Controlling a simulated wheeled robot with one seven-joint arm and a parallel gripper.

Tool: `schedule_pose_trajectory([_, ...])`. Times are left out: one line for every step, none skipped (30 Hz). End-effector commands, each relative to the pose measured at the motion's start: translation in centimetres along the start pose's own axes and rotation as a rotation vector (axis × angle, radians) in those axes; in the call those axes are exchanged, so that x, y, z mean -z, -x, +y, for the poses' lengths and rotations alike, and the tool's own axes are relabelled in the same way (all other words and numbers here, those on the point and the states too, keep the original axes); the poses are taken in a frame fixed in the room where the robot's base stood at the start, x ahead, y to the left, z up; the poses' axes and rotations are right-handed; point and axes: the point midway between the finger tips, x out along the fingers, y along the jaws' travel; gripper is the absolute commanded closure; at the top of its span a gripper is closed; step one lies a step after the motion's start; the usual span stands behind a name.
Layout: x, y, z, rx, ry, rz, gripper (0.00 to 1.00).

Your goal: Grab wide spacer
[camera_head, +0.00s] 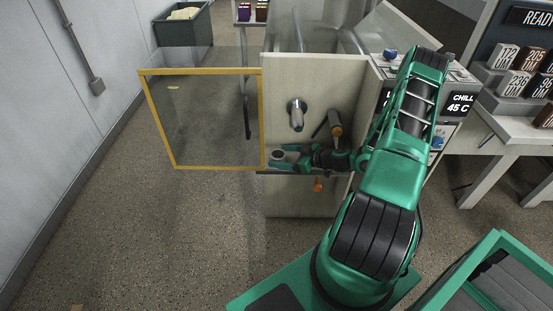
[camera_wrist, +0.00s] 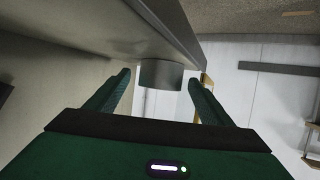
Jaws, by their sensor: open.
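A short grey cylinder, which looks like the wide spacer (camera_head: 278,155), is at the left end of my gripper (camera_head: 275,161) in the head view, in front of the pale machine panel. In the wrist view the grey cylinder (camera_wrist: 161,75) shows between the two green fingertips of my gripper (camera_wrist: 160,84), close under a dark panel edge. The fingers are apart, one on each side of it, with visible gaps. Whether either finger touches it I cannot tell.
A yellow-framed clear door (camera_head: 205,120) stands open at the left. An orange knob (camera_head: 318,186) is below. The floor at the left is clear.

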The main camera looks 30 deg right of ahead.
Motion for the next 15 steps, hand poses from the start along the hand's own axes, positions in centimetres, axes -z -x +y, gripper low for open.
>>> schedule_pose_trajectory([0.0, -0.8, -0.1, 0.003, 0.001, 0.0, 0.25])
schedule_pose_trajectory([0.0, -1.2, -0.1, 0.003, 0.001, 0.0, 0.25])
schedule_pose_trajectory([0.0, -1.7, -0.1, 0.001, 0.001, 0.001, 0.25])
schedule_pose_trajectory([0.0, -1.9, 0.0, 0.001, 0.001, 0.001, 0.25])
schedule_pose_trajectory([0.0, -2.1, 0.0, 0.001, 0.001, 0.0, 0.25])
schedule_pose_trajectory([0.0, -2.2, 0.0, 0.0, 0.0, 0.0, 0.25])
schedule_pose_trajectory([0.0, -2.3, 0.0, 0.0, 0.0, 0.0, 0.25])
schedule_pose_trajectory([0.0, -2.3, 0.0, 0.0, 0.0, 0.0, 0.25])
schedule_pose_trajectory([0.0, -2.3, 0.0, 0.0, 0.0, 0.0, 0.25])
schedule_pose_trajectory([0.0, -2.2, 0.0, 0.0, 0.0, 0.0, 0.25])
schedule_pose_trajectory([0.0, -2.2, 0.0, 0.0, 0.0, 0.0, 0.25])
schedule_pose_trajectory([0.0, -2.2, 0.0, 0.0, 0.0, 0.0, 0.28])
schedule_pose_trajectory([0.0, -2.2, 0.0, 0.0, 0.0, 0.0, 0.35])
schedule_pose_trajectory([0.0, -2.2, 0.0, 0.0, 0.0, 0.0, 0.42])
schedule_pose_trajectory([0.0, -2.2, 0.0, 0.0, 0.0, 0.0, 0.52])
